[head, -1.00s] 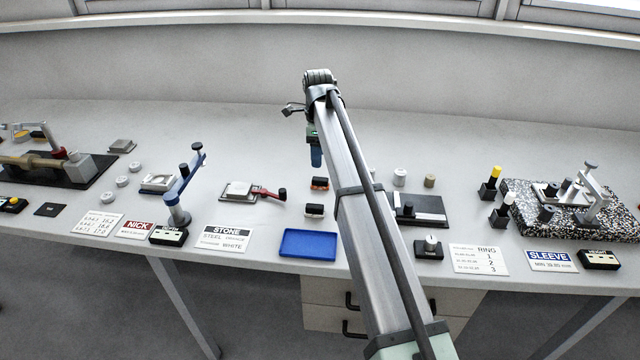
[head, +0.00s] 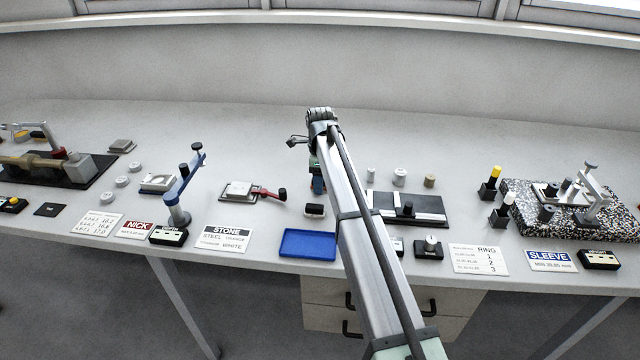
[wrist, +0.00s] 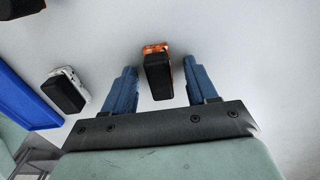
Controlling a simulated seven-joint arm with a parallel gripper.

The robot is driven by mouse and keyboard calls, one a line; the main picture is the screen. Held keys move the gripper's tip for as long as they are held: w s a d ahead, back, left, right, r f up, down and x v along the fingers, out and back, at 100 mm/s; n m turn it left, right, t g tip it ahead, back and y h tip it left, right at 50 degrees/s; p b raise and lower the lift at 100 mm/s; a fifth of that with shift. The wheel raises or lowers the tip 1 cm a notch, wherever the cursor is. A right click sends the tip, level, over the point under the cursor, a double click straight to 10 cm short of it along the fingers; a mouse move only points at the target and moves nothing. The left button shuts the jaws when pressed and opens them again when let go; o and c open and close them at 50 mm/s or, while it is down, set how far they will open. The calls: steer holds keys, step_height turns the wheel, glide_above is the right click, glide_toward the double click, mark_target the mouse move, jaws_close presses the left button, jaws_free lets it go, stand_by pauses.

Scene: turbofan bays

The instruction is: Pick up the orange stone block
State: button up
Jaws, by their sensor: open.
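The orange stone block (wrist: 155,48), orange with a black part, shows in the wrist view between my two blue fingers. There are visible gaps on both sides of it. In the head view my gripper (head: 318,184) is low over the block's place and mostly hides it. My gripper, seen in the wrist view (wrist: 159,68), is open and holds nothing. I cannot tell how far the fingertips are above the bench.
A white block with a black part (head: 315,211) lies nearby, also in the wrist view (wrist: 66,90). A blue tray (head: 307,243) sits at the bench front. A black-and-white plate (head: 425,207) is to the right, a clamp plate (head: 240,190) to the left.

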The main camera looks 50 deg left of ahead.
jaws_close()
stand_by(0.5)
step_height(320, 180, up, 10)
stand_by(0.6)
